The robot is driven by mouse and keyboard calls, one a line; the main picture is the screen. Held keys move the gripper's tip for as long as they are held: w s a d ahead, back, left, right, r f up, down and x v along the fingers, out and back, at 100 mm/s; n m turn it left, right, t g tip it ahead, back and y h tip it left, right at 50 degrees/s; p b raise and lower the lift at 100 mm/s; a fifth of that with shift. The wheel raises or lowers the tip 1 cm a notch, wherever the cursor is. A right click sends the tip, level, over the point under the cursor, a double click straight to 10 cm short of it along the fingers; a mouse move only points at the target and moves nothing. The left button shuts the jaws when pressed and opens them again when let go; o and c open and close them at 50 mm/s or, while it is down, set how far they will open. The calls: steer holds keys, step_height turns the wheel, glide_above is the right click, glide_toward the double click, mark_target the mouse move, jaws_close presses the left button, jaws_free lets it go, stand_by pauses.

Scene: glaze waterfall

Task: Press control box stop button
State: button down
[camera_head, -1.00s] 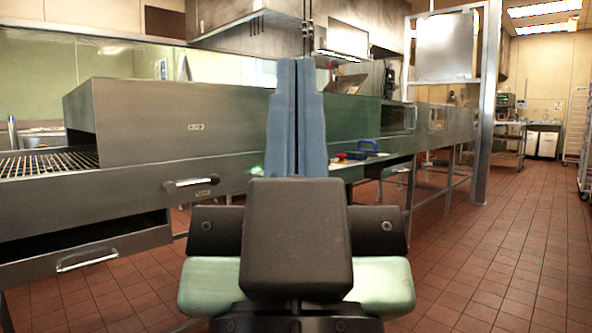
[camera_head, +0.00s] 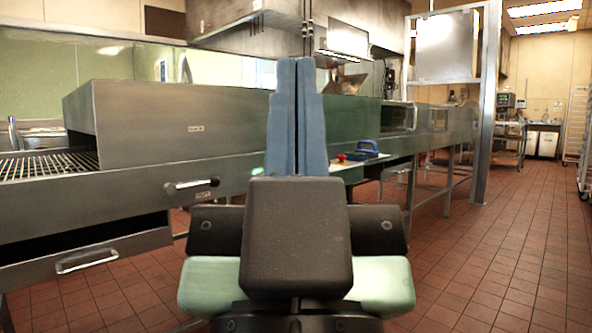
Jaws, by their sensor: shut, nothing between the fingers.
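My gripper (camera_head: 296,62) stands upright in the middle of the view, its two blue fingers shut together with nothing between them. Behind it and to the right, a small red piece (camera_head: 342,157) shows at the near edge of the long steel machine. A green light or button (camera_head: 257,171) shows just left of my fingers. They may belong to the control box, but my fingers hide the part between them, and I cannot tell which is the stop button. My gripper appears apart from both.
A long steel conveyor machine (camera_head: 180,120) runs across the view, with a wire belt (camera_head: 50,166) at left. A blue-handled item (camera_head: 367,150) lies near the red piece. A steel post (camera_head: 487,105) stands at right. The tiled floor (camera_head: 510,250) at right is clear.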

step_height(320, 180, up, 51)
steer(key=p, duration=5)
steer(key=shift+r, duration=0.1)
steer(key=shift+w, duration=0.1)
